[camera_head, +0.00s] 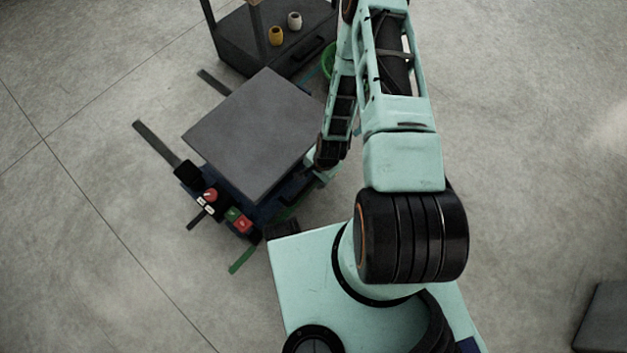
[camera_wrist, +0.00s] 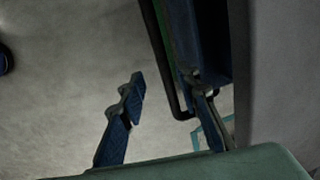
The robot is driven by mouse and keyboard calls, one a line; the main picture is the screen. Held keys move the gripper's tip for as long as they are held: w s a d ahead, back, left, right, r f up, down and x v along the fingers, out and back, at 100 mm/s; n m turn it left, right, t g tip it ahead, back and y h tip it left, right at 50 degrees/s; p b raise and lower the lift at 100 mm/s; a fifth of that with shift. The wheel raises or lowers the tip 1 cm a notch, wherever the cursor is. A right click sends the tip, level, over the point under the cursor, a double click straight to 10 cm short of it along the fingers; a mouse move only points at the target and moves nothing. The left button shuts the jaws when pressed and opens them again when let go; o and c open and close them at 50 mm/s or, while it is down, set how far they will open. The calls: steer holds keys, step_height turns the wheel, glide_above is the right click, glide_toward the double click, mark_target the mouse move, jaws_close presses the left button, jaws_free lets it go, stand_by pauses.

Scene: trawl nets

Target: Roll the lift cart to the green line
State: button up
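The lift cart has a square grey top (camera_head: 250,135) over a dark blue base, with a control panel of red and green buttons (camera_head: 238,220) at its lower left. A green line (camera_head: 242,258) shows on the floor at the cart's lower end, partly hidden by the cart. My gripper (camera_wrist: 168,95) is open at the cart's right side; in the head view my arm largely hides it. In the wrist view a black handle bar (camera_wrist: 177,108) of the cart reaches between my two blue fingers, with a gap to the left finger. Contact with the right finger is unclear.
Two dark strips (camera_head: 157,144) lie left of the cart. A dark shelf unit (camera_head: 235,45) stands behind it, holding a yellow cup (camera_head: 276,36) and a pale cup (camera_head: 294,21). A green container (camera_head: 328,60) is beside it.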

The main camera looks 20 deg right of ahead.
step_height(320, 180, up, 7)
steer(key=s, duration=0.1)
steer(key=shift+d, duration=0.4)
steer(key=shift+s, duration=0.1)
